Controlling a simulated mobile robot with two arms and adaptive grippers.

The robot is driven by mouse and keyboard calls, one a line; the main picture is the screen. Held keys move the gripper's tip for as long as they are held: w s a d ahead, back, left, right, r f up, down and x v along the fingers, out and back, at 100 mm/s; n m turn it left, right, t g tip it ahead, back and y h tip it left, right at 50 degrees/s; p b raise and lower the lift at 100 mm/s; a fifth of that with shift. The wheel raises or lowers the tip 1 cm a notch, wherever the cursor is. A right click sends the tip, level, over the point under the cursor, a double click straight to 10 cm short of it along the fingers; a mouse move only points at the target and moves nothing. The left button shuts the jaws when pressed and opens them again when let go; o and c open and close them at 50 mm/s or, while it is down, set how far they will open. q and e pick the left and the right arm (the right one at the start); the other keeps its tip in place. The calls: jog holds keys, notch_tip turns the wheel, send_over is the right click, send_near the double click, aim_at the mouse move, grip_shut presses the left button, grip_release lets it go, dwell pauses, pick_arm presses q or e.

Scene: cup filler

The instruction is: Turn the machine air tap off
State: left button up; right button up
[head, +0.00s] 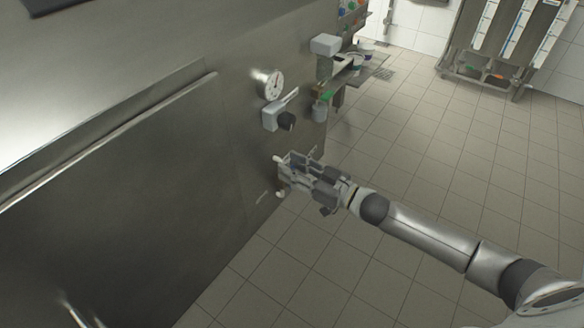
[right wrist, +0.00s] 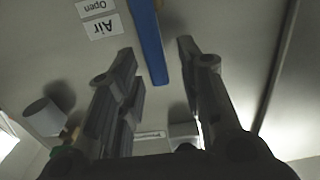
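The air tap's blue handle (right wrist: 148,42) shows in the right wrist view as a long bar running down from the top edge into the space between my right gripper's fingers. Beside it, upside-down labels read "Air" (right wrist: 103,27) and "Open" (right wrist: 95,7). My right gripper (right wrist: 157,50) is open, with its fingers on either side of the handle and no clear contact. How deep the handle sits between them I cannot tell. In the head view my right gripper (head: 284,170) is close to the steel machine panel, below the gauge, and hides the handle. My left gripper is not seen.
The steel machine front (head: 130,170) fills the left side. Tiled floor (head: 410,155) lies open to the right. A rack (head: 500,45) stands at the back.

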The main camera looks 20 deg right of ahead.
jog(key=shift+w+a, duration=0.2)
grip_shut()
dwell(0.3)
